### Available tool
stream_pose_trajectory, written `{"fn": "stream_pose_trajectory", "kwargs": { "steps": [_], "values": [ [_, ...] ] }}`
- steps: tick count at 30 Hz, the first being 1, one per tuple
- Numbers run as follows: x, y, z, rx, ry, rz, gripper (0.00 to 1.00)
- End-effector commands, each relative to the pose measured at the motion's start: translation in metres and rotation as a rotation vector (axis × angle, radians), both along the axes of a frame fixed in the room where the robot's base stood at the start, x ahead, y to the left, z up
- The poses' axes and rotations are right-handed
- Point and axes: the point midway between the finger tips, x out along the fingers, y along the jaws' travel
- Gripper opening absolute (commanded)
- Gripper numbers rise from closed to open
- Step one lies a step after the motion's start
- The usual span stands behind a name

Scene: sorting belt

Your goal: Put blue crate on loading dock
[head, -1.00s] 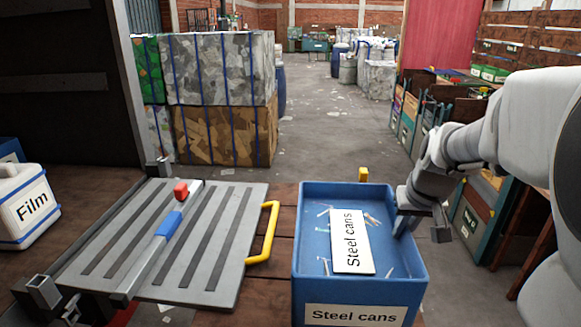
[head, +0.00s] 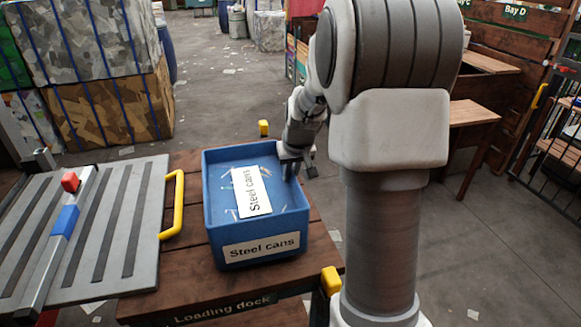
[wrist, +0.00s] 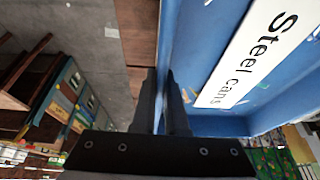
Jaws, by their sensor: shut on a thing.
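The blue crate (head: 213,195) sits upright on the wooden top of the loading dock (head: 185,262), whose sign shows on the front edge. The crate bears a "Steel cans" label on its front, and a second "Steel cans" card and small scraps lie inside. My gripper (head: 292,170) is shut on the crate's right wall, pointing down over the rim. In the wrist view my gripper's fingers (wrist: 163,100) straddle that blue wall (wrist: 185,50). I cannot tell any gap under the crate; it looks to rest on the boards.
A grey ribbed plate with a yellow handle (head: 175,205) and a bar with red and blue blocks stands left of the crate. Yellow corner posts (head: 331,281) mark the dock's right side. Strapped bales (head: 105,110) stand behind at left. The floor (head: 240,100) behind is open.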

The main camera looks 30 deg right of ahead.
Motion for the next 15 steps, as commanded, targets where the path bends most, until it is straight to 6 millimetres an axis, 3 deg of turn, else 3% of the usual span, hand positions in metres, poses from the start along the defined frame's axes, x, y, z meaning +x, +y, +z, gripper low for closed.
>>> {"fn": "stream_pose_trajectory", "kwargs": {
  "steps": [5,15],
  "values": [
    [0.002,0.0,-0.015,0.0,-0.006,-0.003,0.0],
    [0.002,0.0,-0.017,-0.001,-0.009,-0.003,0.0]
  ]
}}
